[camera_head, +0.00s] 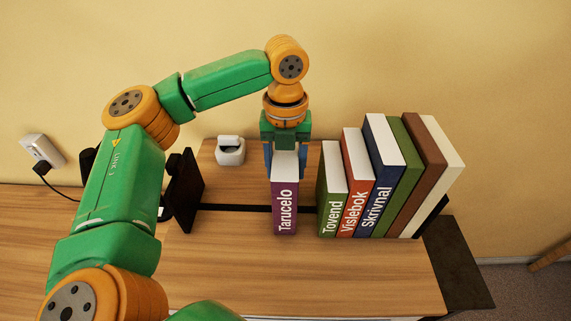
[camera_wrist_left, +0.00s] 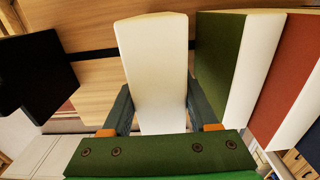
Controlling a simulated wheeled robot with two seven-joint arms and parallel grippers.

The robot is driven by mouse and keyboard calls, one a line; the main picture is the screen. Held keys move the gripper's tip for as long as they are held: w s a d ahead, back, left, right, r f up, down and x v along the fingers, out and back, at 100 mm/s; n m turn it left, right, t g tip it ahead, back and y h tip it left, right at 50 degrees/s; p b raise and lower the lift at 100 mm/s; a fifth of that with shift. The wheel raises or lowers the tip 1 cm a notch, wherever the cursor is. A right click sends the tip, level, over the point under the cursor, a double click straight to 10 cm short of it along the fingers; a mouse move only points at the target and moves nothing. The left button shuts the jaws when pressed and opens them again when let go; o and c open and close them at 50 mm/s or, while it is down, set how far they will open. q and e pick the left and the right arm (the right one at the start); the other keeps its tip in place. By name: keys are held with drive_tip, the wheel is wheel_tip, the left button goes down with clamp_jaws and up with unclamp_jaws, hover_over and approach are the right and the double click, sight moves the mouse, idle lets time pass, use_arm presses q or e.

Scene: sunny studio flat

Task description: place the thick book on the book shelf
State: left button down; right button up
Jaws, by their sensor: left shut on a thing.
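A thick purple book labelled Tarucelo (camera_head: 285,208) stands upright over the book shelf's dark rail (camera_head: 235,208), left of the row of books. My left gripper (camera_head: 285,150) points down and is shut on the top of this book. In the left wrist view the book's white top (camera_wrist_left: 152,60) lies between the two fingers (camera_wrist_left: 155,110). A gap separates it from the green Tovend book (camera_head: 332,200). I cannot tell whether its lower edge touches the shelf. My right gripper is not in view.
Several books stand to the right, including the red Vislebok (camera_head: 357,205) and blue Skrivnal (camera_head: 378,200), leaning against the right end. A black upright bookend (camera_head: 186,190) stands at the left. A small white object (camera_head: 230,152) sits behind. The wooden tabletop (camera_head: 300,275) in front is clear.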

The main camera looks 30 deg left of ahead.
use_arm(q)
drive_tip(key=shift+c, duration=0.8)
unclamp_jaws()
drive_tip(key=shift+d, duration=0.1)
drive_tip(key=shift+s, duration=0.15)
wheel_tip(320, 180, up, 12)
drive_tip(key=shift+r, duration=0.1)
